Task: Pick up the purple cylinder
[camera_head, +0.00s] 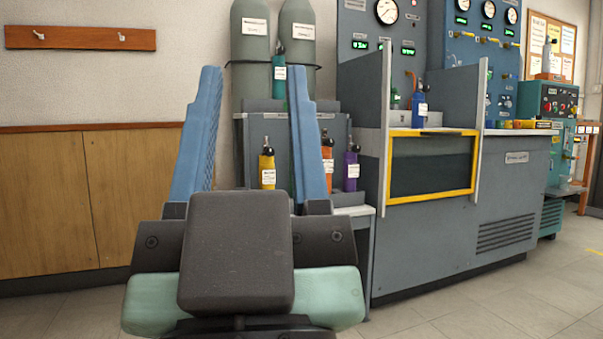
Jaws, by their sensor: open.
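The purple cylinder (351,171) stands upright with a white label and a dark valve top, at the right end of a grey rack (369,211). My gripper (261,95) fills the lower middle of the head view, with two long blue fingers spread wide apart. It is open, and nothing shows held between the fingers. The purple cylinder lies to the right of the right finger in the picture, apart from it in the image. The distance between them is hard to tell.
An orange cylinder (328,166) stands just left of the purple one, partly behind my right finger. A yellow cylinder (267,167) and a teal one (279,77) show between the fingers. A grey bench (512,190) with upright panels is close on the right. Floor at right is clear.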

